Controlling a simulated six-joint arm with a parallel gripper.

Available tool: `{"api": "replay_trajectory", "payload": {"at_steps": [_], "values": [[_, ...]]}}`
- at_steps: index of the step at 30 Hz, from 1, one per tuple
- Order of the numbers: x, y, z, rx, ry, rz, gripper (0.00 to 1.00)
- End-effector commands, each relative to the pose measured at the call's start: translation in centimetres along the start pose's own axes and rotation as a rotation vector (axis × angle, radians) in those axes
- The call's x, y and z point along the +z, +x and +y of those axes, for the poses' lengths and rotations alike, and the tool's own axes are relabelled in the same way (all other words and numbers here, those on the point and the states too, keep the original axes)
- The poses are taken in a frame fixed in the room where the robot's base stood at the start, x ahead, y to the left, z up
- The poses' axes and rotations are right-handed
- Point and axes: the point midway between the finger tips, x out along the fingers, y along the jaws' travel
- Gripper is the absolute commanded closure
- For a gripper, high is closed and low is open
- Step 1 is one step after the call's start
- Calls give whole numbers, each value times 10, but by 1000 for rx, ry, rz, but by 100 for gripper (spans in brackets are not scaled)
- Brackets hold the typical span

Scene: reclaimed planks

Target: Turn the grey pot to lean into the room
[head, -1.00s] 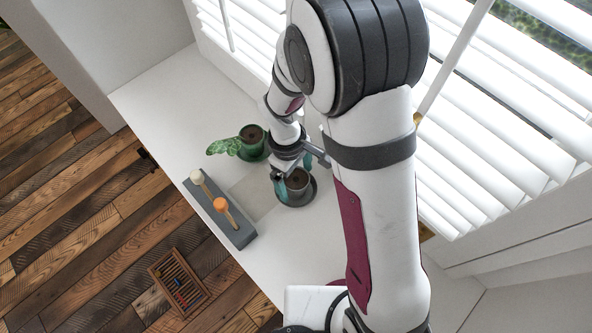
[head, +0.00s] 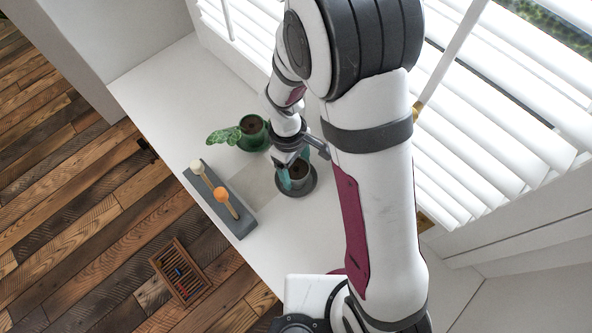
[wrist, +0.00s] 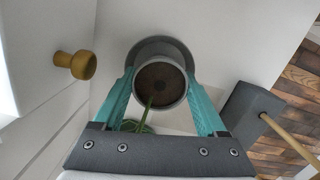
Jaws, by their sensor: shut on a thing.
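The grey pot (head: 299,174) stands upright on a dark saucer (head: 310,190) on the white sill. In the wrist view the pot (wrist: 162,82) shows dark soil from above. A green stem crosses its rim, and its leaf (wrist: 135,126) hangs toward my gripper's palm, roughly along the sill. My gripper (wrist: 163,100) has its teal fingers on either side of the pot, shut on it. In the head view my gripper (head: 294,177) reaches the pot from the far side, and my arm hides part of the surroundings.
A green pot (head: 254,132) with a broad leaf stands just behind. A grey block (head: 236,224) with two knobbed pegs lies along the sill's room edge. Window blinds and a wooden knob (wrist: 83,65) are on the window side. A wooden rack (head: 180,271) lies on the plank floor.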

Motion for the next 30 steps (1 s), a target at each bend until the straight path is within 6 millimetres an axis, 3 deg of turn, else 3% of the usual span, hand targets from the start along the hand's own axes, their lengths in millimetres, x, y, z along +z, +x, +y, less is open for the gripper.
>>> {"api": "replay_trajectory", "payload": {"at_steps": [4, 9, 15, 24, 30], "values": [[0, -13, 1, 2, 0, 3, 100], [6, -58, 1, 4, 1, 5, 100], [11, -98, 1, 3, 1, 3, 100], [15, -124, 0, 1, 0, 1, 100], [16, -130, 0, 0, 1, -1, 100]]}}
